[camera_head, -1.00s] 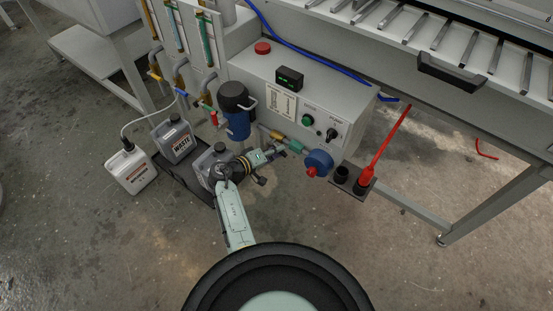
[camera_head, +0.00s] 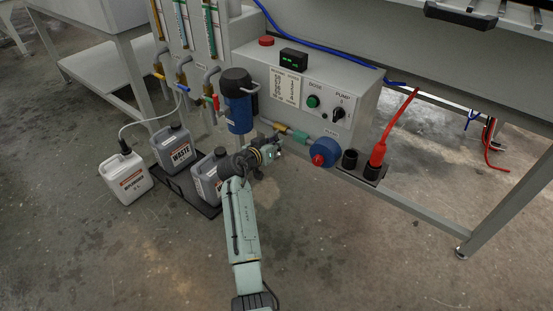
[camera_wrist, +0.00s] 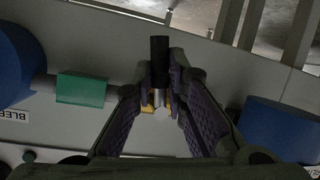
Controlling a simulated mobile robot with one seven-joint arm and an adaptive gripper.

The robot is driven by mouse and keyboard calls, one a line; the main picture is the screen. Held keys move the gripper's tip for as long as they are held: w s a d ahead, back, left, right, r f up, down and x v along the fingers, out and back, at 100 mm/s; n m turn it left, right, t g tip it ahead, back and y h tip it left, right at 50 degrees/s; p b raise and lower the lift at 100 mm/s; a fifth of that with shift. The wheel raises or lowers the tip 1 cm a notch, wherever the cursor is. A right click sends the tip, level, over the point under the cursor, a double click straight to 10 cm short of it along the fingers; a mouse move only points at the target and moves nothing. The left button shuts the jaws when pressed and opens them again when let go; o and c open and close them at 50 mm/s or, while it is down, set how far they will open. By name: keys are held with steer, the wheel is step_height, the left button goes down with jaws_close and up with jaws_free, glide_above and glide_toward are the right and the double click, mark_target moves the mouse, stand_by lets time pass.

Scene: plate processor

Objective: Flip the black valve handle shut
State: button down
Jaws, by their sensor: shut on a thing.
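The black valve handle (camera_wrist: 160,58) stands between my fingers in the wrist view, with a metal stem below it. Brass-yellow valve parts (camera_wrist: 149,106) show lower between the fingers. My gripper (camera_wrist: 161,82) is shut on the handle, one dark ribbed finger on each side. In the head view my gripper (camera_head: 277,152) is in front of the pipe under the control box, and it hides the handle there. A brass fitting (camera_head: 268,123) and a green fitting (camera_head: 299,137) show on that pipe.
The blue filter housing (camera_head: 238,110) is close to the left of my gripper, and a blue round part with a red knob (camera_head: 325,151) is to the right. The control box (camera_head: 310,85) is behind. Several jugs, including the waste jug (camera_head: 172,147), stand at left. Floor in front is open.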

steer(key=shift+w+a+f+m+t+y+b, duration=0.2)
steer(key=shift+a+m+t+y+b, duration=0.15)
steer(key=shift+m+b, duration=0.7)
steer(key=shift+r+b, duration=0.15)
steer(key=shift+b, duration=0.15)
steer(key=c, duration=1.9)
jaws_free()
steer(key=shift+r+n, duration=0.1)
steer(key=shift+n, duration=0.15)
